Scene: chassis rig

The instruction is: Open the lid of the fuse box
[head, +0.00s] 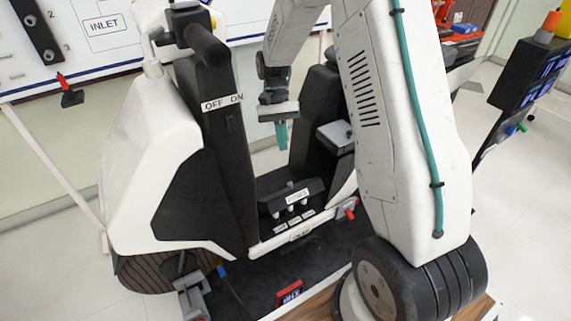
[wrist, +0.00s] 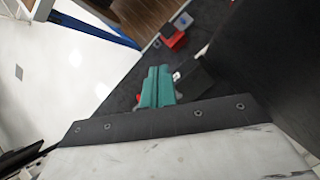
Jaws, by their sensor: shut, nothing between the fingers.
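The fuse box appears to be the black unit (head: 284,200) low in the chassis, between the black uprights. It carries a small white label, too small to read surely, with white knobs and small tags below it. I cannot tell a separate lid edge or whether it is open. My gripper (head: 282,136) hangs above and behind this unit, pointing down, with teal fingers together and empty. The closed fingers also show in the wrist view (wrist: 157,88), over a dark floor, apart from the unit. The fuse box cannot be made out surely in the wrist view.
A white and black chassis body (head: 150,180) stands left, with an "OFF ON" label on its column. A grey box (head: 336,136) sits right of my gripper. A red block (head: 290,292) lies on the dark chassis floor. A screen (head: 530,72) stands far right.

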